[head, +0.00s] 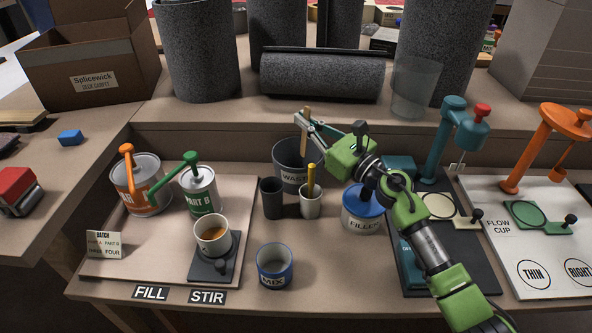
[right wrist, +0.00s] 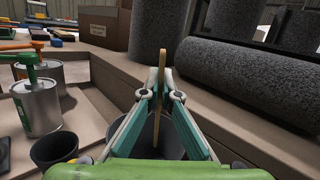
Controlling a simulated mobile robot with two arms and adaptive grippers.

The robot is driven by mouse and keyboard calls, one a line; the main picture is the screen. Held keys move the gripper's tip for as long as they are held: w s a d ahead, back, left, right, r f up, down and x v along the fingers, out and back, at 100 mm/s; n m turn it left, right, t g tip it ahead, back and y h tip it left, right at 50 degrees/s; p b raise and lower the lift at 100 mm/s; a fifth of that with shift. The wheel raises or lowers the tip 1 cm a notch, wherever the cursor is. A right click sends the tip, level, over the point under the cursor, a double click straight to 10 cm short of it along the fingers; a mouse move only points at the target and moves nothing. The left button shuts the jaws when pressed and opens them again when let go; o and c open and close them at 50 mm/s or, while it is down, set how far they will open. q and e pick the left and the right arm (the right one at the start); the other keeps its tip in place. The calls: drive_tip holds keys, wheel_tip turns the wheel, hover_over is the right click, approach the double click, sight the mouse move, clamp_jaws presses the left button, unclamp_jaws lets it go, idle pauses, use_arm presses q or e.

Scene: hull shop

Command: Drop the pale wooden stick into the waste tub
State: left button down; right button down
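The pale wooden stick (head: 304,144) stands nearly upright at the tip of my right gripper (head: 304,121). In the right wrist view the stick (right wrist: 161,68) is pinched between the two fingertips of my right gripper (right wrist: 160,95). The grey waste tub (head: 293,180), labelled WASTE, is directly below, and the stick's lower end appears over its opening. In the right wrist view part of the tub (right wrist: 149,145) shows beneath the fingers. Whether the stick touches the tub inside is not clear. My left gripper is not in view.
A dark cup (head: 272,199) and a pale cup (head: 311,204) with a yellow-handled tool stand just in front of the tub. The mix cup (head: 274,267) stands nearer the front. Grey rolls (head: 322,76) rest on the ledge behind.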

drive_tip(key=c, duration=2.2)
unclamp_jaws()
drive_tip(key=v, duration=1.2)
